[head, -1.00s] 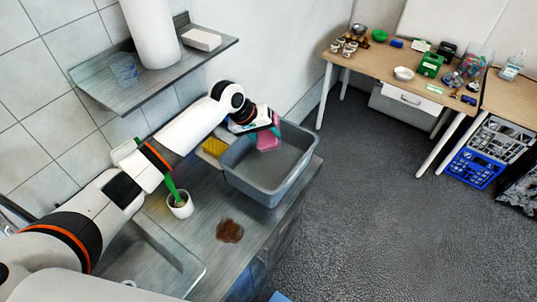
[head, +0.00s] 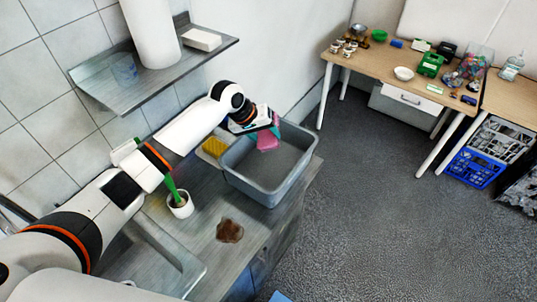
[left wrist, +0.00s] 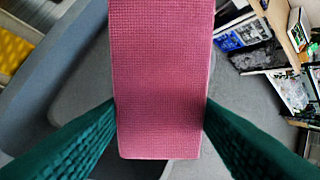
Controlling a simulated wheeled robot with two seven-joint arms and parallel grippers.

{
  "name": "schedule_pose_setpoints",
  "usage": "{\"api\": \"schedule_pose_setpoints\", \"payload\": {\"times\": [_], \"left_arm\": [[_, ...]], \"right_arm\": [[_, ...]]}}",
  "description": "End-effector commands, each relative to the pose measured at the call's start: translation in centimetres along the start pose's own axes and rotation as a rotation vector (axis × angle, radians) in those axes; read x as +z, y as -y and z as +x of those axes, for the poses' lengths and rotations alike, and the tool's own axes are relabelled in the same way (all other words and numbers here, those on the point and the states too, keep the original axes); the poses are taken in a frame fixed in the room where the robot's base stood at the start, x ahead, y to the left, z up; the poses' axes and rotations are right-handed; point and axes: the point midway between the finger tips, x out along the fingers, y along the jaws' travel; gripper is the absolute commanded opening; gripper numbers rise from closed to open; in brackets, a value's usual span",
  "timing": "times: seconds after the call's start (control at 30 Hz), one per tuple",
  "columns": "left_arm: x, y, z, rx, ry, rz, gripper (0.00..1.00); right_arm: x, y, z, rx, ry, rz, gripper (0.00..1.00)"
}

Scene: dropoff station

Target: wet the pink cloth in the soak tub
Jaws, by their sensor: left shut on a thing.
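I cannot tell whether the cloth's lower end touches the tub floor. My right gripper is in neither view.
A yellow sponge (head: 214,147) lies beside the tub. A white cup (head: 181,206) with a green-handled brush and a brown stain (head: 230,231) are on the counter. A shelf (head: 150,78) hangs above. A sink (head: 150,262) lies at the near left.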

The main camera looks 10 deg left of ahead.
Motion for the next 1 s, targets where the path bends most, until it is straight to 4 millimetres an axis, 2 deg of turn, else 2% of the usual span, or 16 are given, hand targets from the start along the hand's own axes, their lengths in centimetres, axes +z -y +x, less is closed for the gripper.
{"api": "schedule_pose_setpoints", "payload": {"times": [0.17, 0.6, 1.0], "left_arm": [[0.1, 0.2, -0.3, -0.001, 0.001, 0.001, 0.35], [0.9, 1.7, -3.5, -0.001, 0.001, 0.001, 0.35], [0.9, 1.7, -3.5, 0.000, 0.000, 0.000, 0.35]], "right_arm": [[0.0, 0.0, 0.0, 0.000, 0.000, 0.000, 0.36], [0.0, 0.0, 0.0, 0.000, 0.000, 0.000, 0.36], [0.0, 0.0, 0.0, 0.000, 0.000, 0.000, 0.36]]}}
